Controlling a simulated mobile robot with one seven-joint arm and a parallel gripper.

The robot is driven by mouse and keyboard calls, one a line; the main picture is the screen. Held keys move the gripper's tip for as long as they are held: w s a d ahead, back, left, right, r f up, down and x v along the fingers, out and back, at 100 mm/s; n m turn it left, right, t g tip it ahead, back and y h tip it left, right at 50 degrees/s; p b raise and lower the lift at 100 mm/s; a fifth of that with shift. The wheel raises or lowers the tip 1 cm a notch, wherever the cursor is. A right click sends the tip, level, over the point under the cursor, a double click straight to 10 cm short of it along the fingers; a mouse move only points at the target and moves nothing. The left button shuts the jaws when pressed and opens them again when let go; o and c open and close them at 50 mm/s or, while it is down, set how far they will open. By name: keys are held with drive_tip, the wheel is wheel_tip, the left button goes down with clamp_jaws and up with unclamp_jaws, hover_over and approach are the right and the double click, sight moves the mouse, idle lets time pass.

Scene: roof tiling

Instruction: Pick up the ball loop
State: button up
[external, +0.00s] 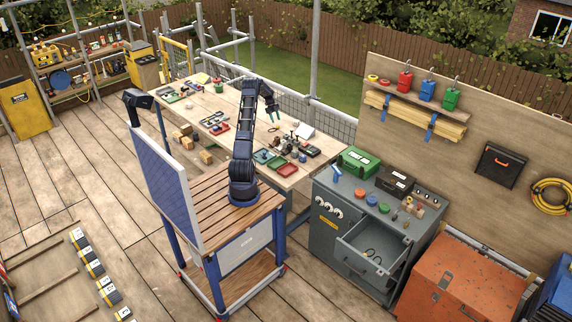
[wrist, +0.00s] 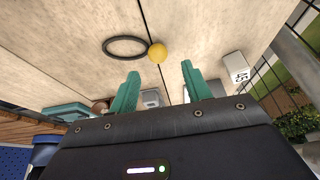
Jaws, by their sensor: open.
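The ball loop, a black ring (wrist: 126,46) with a yellow ball (wrist: 157,53) at its right side, lies on the pale wooden bench top in the wrist view. My gripper (wrist: 160,70) is open, with its two green fingers apart and nothing between them. In the wrist picture the ball appears just beyond the fingertips, near the middle of the gap, and the ring extends to the left. In the external view my gripper (external: 272,115) hangs above the long workbench (external: 225,103). I cannot make out the ball loop clearly there.
Red and green trays (external: 286,169) and small tools sit on the near end of the bench. A grey cabinet (external: 330,230) with an open drawer (external: 372,243) stands to the right.

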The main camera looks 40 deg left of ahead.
sight(278, 126)
drive_tip(key=shift+x, duration=2.6)
drive_tip(key=shift+s, duration=0.15)
drive_tip(key=c, duration=1)
drive_tip(key=shift+c, duration=0.2)
drive_tip(key=shift+r, duration=0.15)
clamp_jaws()
